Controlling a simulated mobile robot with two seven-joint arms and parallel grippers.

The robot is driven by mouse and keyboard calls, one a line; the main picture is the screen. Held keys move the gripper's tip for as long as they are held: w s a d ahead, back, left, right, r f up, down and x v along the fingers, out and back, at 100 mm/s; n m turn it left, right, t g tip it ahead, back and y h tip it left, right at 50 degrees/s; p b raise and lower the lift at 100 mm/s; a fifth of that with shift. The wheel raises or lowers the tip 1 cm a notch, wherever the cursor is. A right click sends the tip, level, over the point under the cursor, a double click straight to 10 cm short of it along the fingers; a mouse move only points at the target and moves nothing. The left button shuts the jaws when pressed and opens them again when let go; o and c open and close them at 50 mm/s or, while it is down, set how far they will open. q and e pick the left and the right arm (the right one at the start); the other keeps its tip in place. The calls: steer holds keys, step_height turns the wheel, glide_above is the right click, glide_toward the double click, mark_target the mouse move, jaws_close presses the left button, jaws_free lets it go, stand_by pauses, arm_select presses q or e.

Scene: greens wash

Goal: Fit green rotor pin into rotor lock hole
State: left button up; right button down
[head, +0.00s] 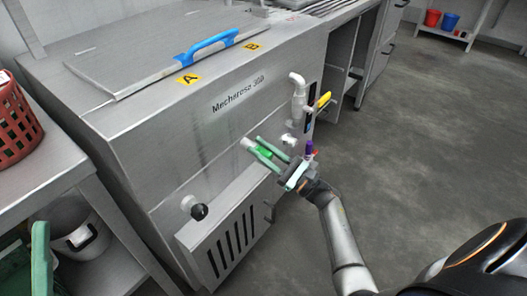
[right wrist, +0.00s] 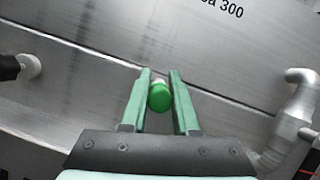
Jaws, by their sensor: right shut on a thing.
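The green rotor pin (head: 264,152) is between the green fingers of my right gripper (head: 262,149), close to the front of the steel washer. In the right wrist view, the pin's round green end (right wrist: 160,97) faces me between the fingertips (right wrist: 160,88). A short pale piece (head: 247,143) shows just beyond the fingertips at the panel. I cannot tell whether it is the pin's tip or the lock's collar. The rotor lock hole itself is hidden, so how far the pin sits in it cannot be seen.
The steel washer (head: 170,130) has a lid with a blue handle (head: 207,46). A black knob (head: 199,211) is left of my right gripper. A pipe (head: 298,97) and yellow-handled valve (head: 323,100) stick out at right. A red basket (head: 15,120) stands left. Floor at right is clear.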

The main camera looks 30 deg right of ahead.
arm_select(q)
steer(key=shift+f, duration=0.15)
arm_select(e)
steer(key=shift+w, duration=0.15)
steer(key=c, duration=0.6)
jaws_free()
steer(key=shift+f, duration=0.1)
arm_select(q)
steer(key=shift+d+r+p, duration=0.15)
steer(key=shift+r+p, duration=0.7)
steer(key=shift+p, duration=0.05)
arm_select(e)
steer(key=s+d, duration=0.6)
steer(key=s, duration=0.5)
steer(key=shift+s, duration=0.25)
arm_select(q)
steer(key=shift+r, duration=0.1)
arm_select(e)
steer(key=shift+f, duration=0.1)
